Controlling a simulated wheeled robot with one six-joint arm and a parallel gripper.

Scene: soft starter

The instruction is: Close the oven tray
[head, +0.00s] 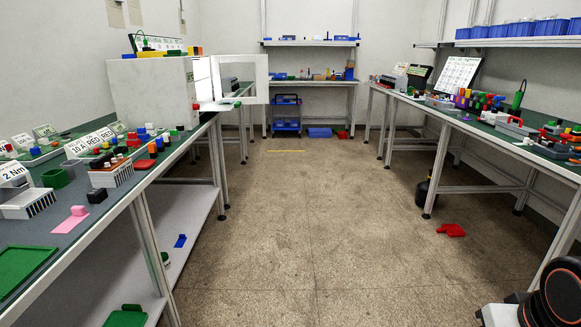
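The oven is a large white box (150,95) on the left workbench. Its white door with a window (262,78) stands open, swung out to the right. A pale tray (213,106) sticks out of the oven's open side, below the door's level. A small green piece (237,104) shows at the tray's outer end. A red knob sits on the oven's near right corner. The inside of the oven is mostly hidden. Part of my arm shows at the bottom right corner, but my gripper is not in view.
The left workbench (60,220) holds bins, labels, heat sinks and small parts. A right workbench (465,120) carries several tools and parts. A shelf bench stands at the back.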

